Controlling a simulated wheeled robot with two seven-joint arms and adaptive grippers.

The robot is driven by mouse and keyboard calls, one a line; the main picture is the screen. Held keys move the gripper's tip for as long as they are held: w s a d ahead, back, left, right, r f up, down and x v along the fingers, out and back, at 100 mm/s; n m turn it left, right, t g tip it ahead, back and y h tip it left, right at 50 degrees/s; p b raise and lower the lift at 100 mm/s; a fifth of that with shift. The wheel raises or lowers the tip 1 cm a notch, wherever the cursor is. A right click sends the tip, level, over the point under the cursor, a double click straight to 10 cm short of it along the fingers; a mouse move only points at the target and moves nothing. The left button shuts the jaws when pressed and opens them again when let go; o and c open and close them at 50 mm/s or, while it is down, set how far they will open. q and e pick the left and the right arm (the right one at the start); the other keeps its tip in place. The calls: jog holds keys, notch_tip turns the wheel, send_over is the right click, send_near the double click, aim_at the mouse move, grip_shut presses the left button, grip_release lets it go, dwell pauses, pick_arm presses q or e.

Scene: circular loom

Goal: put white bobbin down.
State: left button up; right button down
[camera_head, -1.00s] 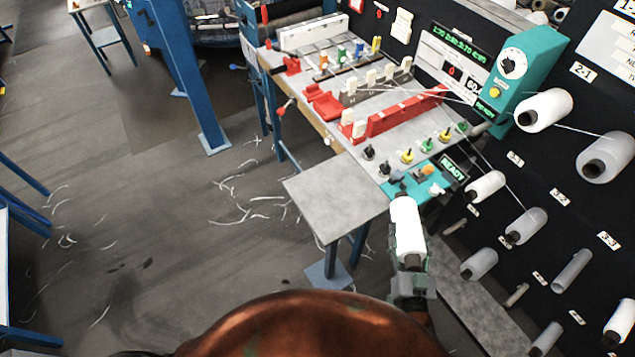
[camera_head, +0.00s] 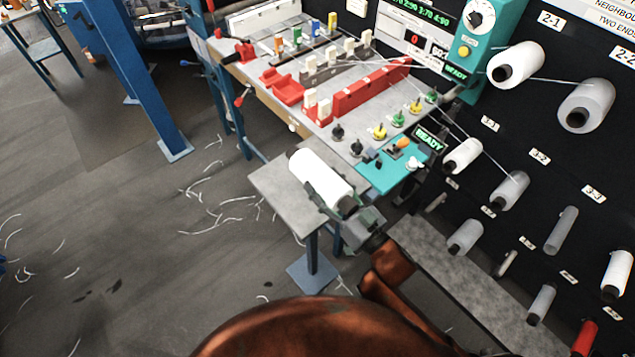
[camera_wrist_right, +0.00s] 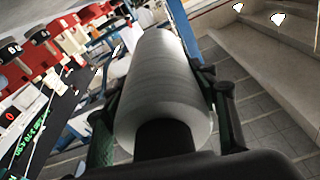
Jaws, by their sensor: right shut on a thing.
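The white bobbin (camera_head: 321,178) is in my right gripper (camera_head: 345,208), tilted, in front of the small grey side table (camera_head: 272,186) in the head view. In the right wrist view the white bobbin (camera_wrist_right: 163,90) lies lengthwise between the two fingers of the right gripper (camera_wrist_right: 165,110), which are shut around it. The dark end of its core faces the wrist. The bobbin hides part of the side table; I cannot tell whether it touches the table. My left gripper is not in view.
A control panel with a teal plate (camera_head: 385,172) and knobs adjoins the side table. A black rack (camera_head: 540,130) with several bobbins on pegs stands at the right. A blue post (camera_head: 125,75) stands at the left. Thread scraps lie on the open floor.

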jog(key=w+f, duration=0.2)
jog(key=w+f+b, duration=0.1)
jog(key=w+f, duration=0.1)
jog(key=w+a+f+b, duration=0.1)
jog(key=w+f, duration=0.1)
jog(key=w, duration=0.1)
jog(key=shift+f, duration=0.1)
jog(key=f, duration=0.1)
jog(key=f+b, duration=0.1)
jog(key=f, duration=0.2)
jog(key=shift+w, duration=0.25)
jog(key=shift+r, duration=0.15)
